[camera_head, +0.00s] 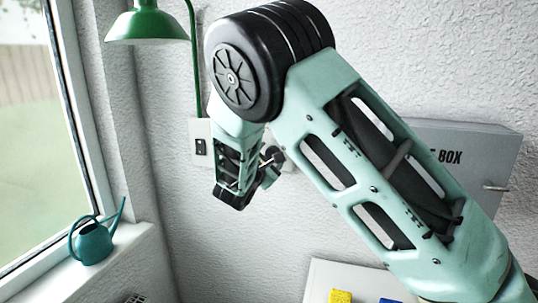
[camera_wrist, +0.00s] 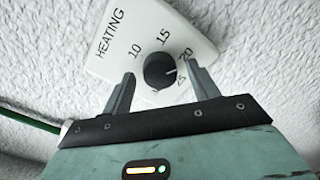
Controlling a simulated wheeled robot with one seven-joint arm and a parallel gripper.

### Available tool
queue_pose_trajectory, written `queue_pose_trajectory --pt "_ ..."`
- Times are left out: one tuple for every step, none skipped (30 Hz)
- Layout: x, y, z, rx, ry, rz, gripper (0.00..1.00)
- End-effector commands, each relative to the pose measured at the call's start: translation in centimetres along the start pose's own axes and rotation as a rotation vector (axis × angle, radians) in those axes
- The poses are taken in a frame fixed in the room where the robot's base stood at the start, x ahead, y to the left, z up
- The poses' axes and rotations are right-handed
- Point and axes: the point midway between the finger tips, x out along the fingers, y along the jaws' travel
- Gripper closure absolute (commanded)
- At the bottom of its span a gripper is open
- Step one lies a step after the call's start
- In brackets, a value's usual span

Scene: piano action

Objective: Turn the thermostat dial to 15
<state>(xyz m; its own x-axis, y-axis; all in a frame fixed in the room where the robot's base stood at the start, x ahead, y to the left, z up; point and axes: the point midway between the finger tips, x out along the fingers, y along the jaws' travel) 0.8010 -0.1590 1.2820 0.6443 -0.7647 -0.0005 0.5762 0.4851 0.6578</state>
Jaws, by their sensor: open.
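The thermostat is a white wall plate (camera_wrist: 110,55) marked HEATING, with the numbers 10, 15, 20 and 25. Its round black dial (camera_wrist: 158,76) carries a light pointer line that points right, about between 20 and 25. My gripper (camera_wrist: 160,68) is open, with one finger to each side of the dial in the wrist view. I cannot tell whether the fingers touch it. In the head view my gripper (camera_head: 271,159) is at the wall, and only a bit of the thermostat plate (camera_head: 287,165) shows behind it.
A switch plate (camera_head: 201,146) is on the wall left of my gripper, below a green lamp (camera_head: 146,24) with its green pipe. A grey box (camera_head: 475,150) hangs at right. A teal watering can (camera_head: 91,241) stands on the window sill (camera_head: 130,240).

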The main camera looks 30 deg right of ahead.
Motion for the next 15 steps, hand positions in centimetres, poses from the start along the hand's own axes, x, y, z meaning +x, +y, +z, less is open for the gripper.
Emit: queue_pose_trajectory --pt "0.04 0.0 -0.01 0.0 0.0 0.0 0.4" --pt "0.04 0.0 -0.01 0.0 0.0 0.0 0.4" --pt "0.04 0.0 -0.02 0.0 0.0 0.0 0.4" --pt "0.03 0.0 -0.02 0.001 0.0 0.0 0.4" --pt "0.03 0.0 -0.02 0.001 0.0 0.0 0.4" --pt "0.02 0.0 -0.01 0.001 0.0 0.0 0.4" --pt "0.02 0.01 -0.01 0.001 0.0 0.0 0.46" --pt "0.02 0.01 -0.01 0.001 0.0 0.0 0.54" --pt "0.01 0.01 -0.01 0.001 0.0 0.0 0.65" --pt "0.01 0.01 -0.01 0.001 0.0 0.0 0.74" --pt "0.01 0.0 -0.01 0.001 0.0 0.0 0.82" --pt "0.01 0.0 -0.01 0.001 0.0 0.0 0.85" --pt "0.0 0.0 -0.01 0.001 0.0 0.0 0.85" --pt "0.0 -0.01 -0.01 0.0 0.0 0.0 0.85" --pt "0.0 -0.01 -0.01 0.0 0.0 0.0 0.85"
